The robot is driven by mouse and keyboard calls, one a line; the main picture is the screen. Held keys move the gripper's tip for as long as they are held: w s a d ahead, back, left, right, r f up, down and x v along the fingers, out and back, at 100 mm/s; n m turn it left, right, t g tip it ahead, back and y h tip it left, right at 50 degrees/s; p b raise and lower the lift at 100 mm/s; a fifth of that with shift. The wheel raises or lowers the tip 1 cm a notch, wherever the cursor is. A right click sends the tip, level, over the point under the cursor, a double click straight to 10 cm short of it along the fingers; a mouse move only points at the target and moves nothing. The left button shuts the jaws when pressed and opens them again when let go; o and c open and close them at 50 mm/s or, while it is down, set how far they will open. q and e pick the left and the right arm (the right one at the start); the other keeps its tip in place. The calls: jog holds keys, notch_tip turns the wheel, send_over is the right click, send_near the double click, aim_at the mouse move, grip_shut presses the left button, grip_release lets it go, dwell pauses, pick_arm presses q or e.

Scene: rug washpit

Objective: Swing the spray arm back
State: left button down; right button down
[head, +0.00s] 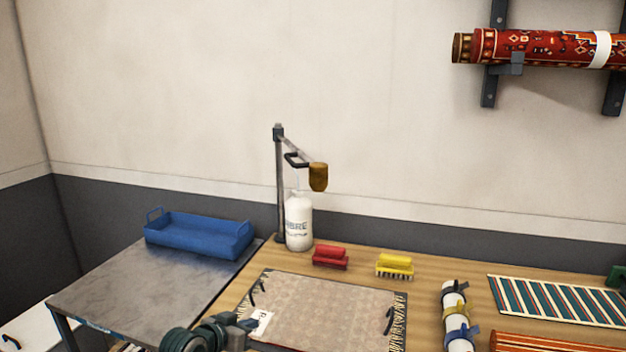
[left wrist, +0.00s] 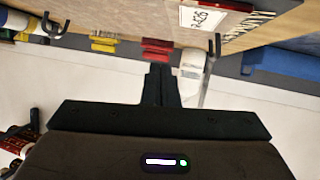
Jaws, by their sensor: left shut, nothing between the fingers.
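The spray arm (head: 300,150) is a thin bar on top of a grey upright post (head: 280,195) at the back of the wooden table. It has a black handle and a brown-gold head (head: 318,177), and it reaches right and forward above a white bottle (head: 299,222). My left gripper (head: 250,325) is low in the head view, over the near left part of the rug, well in front of the post. Its fingers are shut and empty, as the left wrist view (left wrist: 160,78) also shows. My right gripper is not in view.
A beige rug (head: 330,300) with black handles and a white tag lies on the table. Red (head: 330,257) and yellow (head: 395,266) brushes stand behind it. A blue tray (head: 198,236) sits on the grey side table. A rolled white tube (head: 456,315) lies right.

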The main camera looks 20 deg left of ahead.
aim_at(313, 186)
pick_arm(q)
jog(key=d+r+m+t+h+p, duration=0.1)
jog(key=r+m+h, duration=0.1)
jog(key=r, duration=1.3)
jog(key=w+d+r+m+t+h+p, duration=0.1)
jog(key=d+r+m+t+h, duration=0.1)
jog(key=r, duration=1.3)
jog(key=shift+w+d+r+h, duration=0.15)
jog(key=shift+d+r+h, duration=0.15)
jog(key=shift+r+h, duration=0.1)
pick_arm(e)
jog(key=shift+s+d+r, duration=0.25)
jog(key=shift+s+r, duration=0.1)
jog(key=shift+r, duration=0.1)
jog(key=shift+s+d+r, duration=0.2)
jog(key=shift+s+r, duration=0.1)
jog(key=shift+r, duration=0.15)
